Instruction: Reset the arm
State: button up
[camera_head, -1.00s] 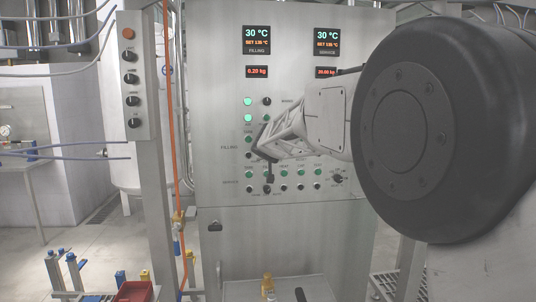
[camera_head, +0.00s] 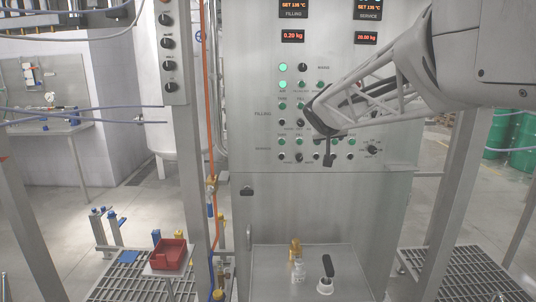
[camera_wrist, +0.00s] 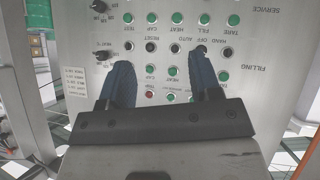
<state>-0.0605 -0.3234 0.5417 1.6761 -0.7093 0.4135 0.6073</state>
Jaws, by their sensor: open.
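My gripper (camera_head: 325,140) is in front of the button area of the steel control panel (camera_head: 255,60). In the wrist view my gripper (camera_wrist: 160,66) has its two dark blue fingers spread apart, with nothing between them. Panel buttons and labels show beyond and between the fingers, upside down in that view. My white lattice arm link reaches in from the upper right in the head view and hides part of the panel. I cannot tell how far the fingertips are from the panel surface.
A red bin (camera_head: 168,255) stands at lower left, near blue-topped fittings. A steel shelf (camera_head: 262,262) below the panel holds a brass fitting (camera_head: 295,250) and a black-handled part (camera_head: 327,268). Green drums (camera_head: 522,150) stand at right. An orange hose (camera_head: 207,100) hangs left of the panel.

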jog(key=s+f+g+y, duration=0.1)
jog(key=s+f, duration=0.4)
jog(key=s, duration=1)
jog(key=s+f+g+y, duration=0.1)
jog(key=s+f+g, duration=0.3)
jog(key=s, duration=1.2)
jog(key=s+f+g, duration=0.3)
jog(key=s+f, duration=0.5)
jog(key=s, duration=0.7)
jog(key=shift+s+d+y, duration=0.2)
jog(key=shift+y, duration=0.2)
